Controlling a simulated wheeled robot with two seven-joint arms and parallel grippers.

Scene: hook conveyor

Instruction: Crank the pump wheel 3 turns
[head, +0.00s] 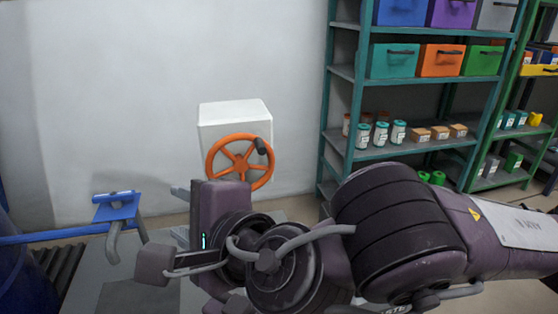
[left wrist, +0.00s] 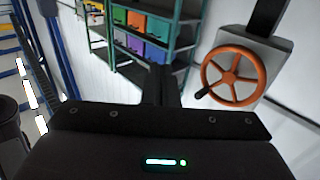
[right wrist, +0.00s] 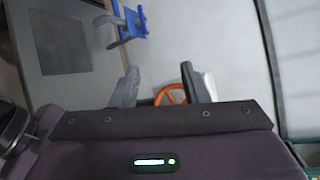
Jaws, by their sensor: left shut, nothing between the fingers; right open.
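The orange pump wheel (head: 239,139) has spokes and stands upright on the front of a white box (head: 234,111). Its dark crank handle (head: 261,146) is at the upper right of the rim in the head view. The wheel also shows in the left wrist view (left wrist: 234,54), with the handle (left wrist: 203,91) at its lower left. My right gripper (head: 177,212) is open and empty, left of and below the wheel. In the right wrist view part of the wheel (right wrist: 173,94) shows beyond the gap between its fingers. My left gripper (left wrist: 161,86) is shut and empty, apart from the wheel.
A blue bracket with a grey hook (head: 116,207) is at the left, by a blue rail (head: 60,234). A teal shelf (head: 345,73) with bins, jars and boxes stands at the right. My right arm covers much of the lower right. The wall behind the wheel is bare.

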